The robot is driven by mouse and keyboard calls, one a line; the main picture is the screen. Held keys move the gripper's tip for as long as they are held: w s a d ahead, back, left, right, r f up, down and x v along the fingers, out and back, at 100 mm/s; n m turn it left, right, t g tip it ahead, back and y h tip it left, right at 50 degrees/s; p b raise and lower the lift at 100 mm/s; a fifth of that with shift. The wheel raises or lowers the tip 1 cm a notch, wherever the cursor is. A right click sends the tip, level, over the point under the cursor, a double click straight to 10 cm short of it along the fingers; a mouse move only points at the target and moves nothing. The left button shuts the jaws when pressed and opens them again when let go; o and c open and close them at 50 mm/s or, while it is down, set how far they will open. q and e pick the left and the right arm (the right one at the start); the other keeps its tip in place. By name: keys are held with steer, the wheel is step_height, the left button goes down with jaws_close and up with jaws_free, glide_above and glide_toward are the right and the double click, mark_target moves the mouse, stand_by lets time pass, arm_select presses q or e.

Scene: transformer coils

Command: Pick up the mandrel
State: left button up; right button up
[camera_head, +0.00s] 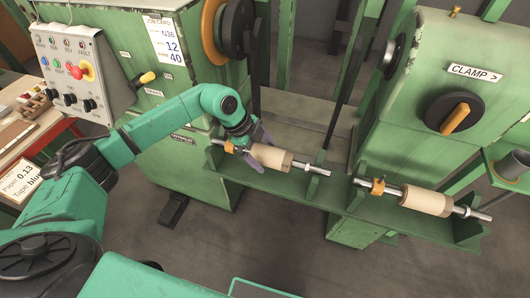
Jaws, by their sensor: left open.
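One mandrel (270,155), a tan cylinder on a silver shaft with an orange collar at its left, lies across the green rack in the middle. A second similar mandrel (425,200) lies on the rack to the right. My left gripper (257,150) is open at the left end of the middle mandrel's tan cylinder. The gripper hides part of the mandrel near the orange collar. My right gripper is not in view.
The green machine has a control panel (80,70) with a red knob at upper left. A "CLAMP" housing (440,75) with an orange-handled dial stands at upper right. Upright posts rise behind the rack. A grey cup (515,165) sits at the right edge. A side table (20,135) is at left.

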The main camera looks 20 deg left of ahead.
arm_select(q)
jaws_close()
steer(key=shift+r, duration=0.1)
step_height(320, 180, up, 18)
steer(key=b, duration=0.2)
step_height(320, 180, up, 7)
steer(key=p, duration=0.5)
glide_above(264, 149)
steer(key=shift+s+a, duration=0.1)
